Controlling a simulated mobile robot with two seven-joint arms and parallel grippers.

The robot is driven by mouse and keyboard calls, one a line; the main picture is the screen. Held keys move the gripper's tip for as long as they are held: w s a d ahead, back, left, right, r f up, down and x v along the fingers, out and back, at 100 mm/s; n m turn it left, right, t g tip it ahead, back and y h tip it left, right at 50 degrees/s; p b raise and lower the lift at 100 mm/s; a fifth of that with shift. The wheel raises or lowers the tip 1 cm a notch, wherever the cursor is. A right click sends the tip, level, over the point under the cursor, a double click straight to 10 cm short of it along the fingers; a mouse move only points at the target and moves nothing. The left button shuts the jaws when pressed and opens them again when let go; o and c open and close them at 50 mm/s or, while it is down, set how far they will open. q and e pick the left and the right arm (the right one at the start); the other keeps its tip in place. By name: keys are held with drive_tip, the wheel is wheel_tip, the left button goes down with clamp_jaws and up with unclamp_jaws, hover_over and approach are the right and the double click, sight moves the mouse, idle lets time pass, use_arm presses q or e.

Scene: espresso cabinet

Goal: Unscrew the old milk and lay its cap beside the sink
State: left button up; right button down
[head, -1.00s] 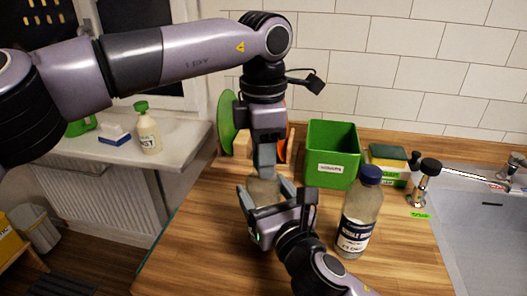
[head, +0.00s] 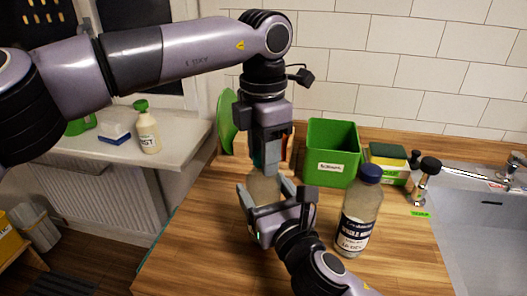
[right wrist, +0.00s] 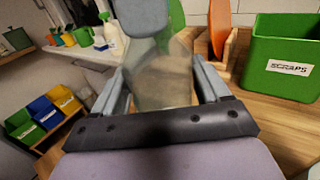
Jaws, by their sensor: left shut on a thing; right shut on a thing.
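A translucent bottle (head: 265,188) stands upright on the wooden counter, also in the right wrist view (right wrist: 160,80). My right gripper (head: 277,195) is shut around its body from the front. My left gripper (head: 268,165) points straight down and is shut at the bottle's top; the cap is hidden between its fingers, and I cannot tell whether it is still seated. A second bottle (head: 357,222) with a dark blue cap and a milk label stands to the right, apart from both grippers. The sink (head: 485,225) is at the right.
A green scraps bin (head: 332,153) stands behind the bottles. Counter in front of that label is clear.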

use_arm(q)
drive_tip(key=shift+r, duration=0.15)
drive_tip(key=shift+r, duration=0.65)
use_arm(e)
drive_tip(key=shift+f, duration=0.25)
use_arm(q)
drive_tip(key=shift+r, duration=0.35)
use_arm(e)
drive_tip(key=shift+r, duration=0.1)
use_arm(q)
drive_tip(key=shift+r, duration=1.95)
use_arm(e)
unclamp_jaws()
drive_tip(key=shift+r, duration=0.1)
drive_tip(key=shift+s, duration=0.1)
